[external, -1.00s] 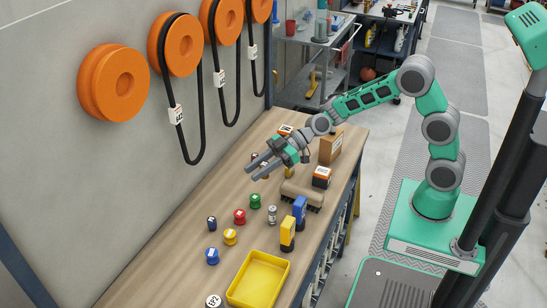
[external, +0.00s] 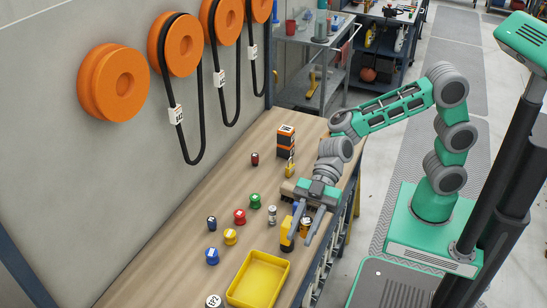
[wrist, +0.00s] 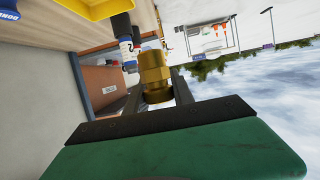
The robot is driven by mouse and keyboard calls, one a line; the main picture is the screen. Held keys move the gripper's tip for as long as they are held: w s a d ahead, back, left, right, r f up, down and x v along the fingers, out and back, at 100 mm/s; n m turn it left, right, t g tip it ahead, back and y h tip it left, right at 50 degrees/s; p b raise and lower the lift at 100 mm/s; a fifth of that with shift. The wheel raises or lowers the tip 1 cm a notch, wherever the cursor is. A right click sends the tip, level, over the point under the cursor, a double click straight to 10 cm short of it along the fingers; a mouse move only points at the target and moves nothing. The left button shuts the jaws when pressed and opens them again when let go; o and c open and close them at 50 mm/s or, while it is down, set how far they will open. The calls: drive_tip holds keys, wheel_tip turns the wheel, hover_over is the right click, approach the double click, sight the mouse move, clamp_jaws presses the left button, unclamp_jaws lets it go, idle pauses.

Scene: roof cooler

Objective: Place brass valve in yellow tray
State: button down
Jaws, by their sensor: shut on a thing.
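The brass valve (wrist: 153,76) is a gold-coloured fitting with a hexagonal body, held between my gripper's fingers in the wrist view. My gripper (external: 306,226) is shut on it, above the right edge of the bench in the external view. The valve (external: 306,222) shows there only as a small brownish piece between the fingers. The yellow tray (external: 258,280) is an empty, shallow rectangular box at the near end of the bench. My gripper is beyond the tray and to its right, apart from it.
Red (external: 239,216), green (external: 254,201), yellow (external: 230,237) and blue (external: 211,256) small items and a silver cylinder (external: 272,215) stand mid-bench. A white round item (external: 213,301) sits left of the tray.

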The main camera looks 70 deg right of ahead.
drive_tip(key=s+a+f+n+g, duration=0.15)
drive_tip(key=s+a, duration=0.25)
drive_tip(key=s, duration=0.9)
drive_tip(key=s+a+f+n+g, duration=0.1)
drive_tip(key=s+a+n+g, duration=0.15)
drive_tip(key=s, duration=1.05)
drive_tip(key=w+d+f+m+t+h, duration=0.1)
drive_tip(key=w+d+m+t+h, duration=0.1)
drive_tip(key=w+d+m+t, duration=0.45)
drive_tip(key=w+d+m+t+h, duration=0.1)
drive_tip(key=w+d+m+t, duration=0.15)
drive_tip(key=w, duration=0.75)
drive_tip(key=w+d+f+m+t+h, duration=0.1)
drive_tip(key=w+d+m+t+h, duration=0.1)
drive_tip(key=w+d+m+t, duration=0.45)
drive_tip(key=n+p, duration=0.1)
drive_tip(key=n, duration=0.1)
hover_over(264, 284)
drive_tip(key=shift+m+g, duration=0.25)
drive_tip(key=shift+g, duration=0.2)
drive_tip(key=f, duration=0.9)
drive_tip(key=shift+s+d, duration=0.3)
drive_tip(key=shift+d, duration=0.05)
drive_tip(key=shift+w+a+f, duration=0.15)
drive_tip(key=shift+f, duration=0.05)
drive_tip(key=shift+w+a+f, duration=0.1)
drive_tip(key=shift+f, duration=0.85)
drive_tip(key=shift+w+a+f, duration=0.1)
drive_tip(key=shift+f, duration=0.8)
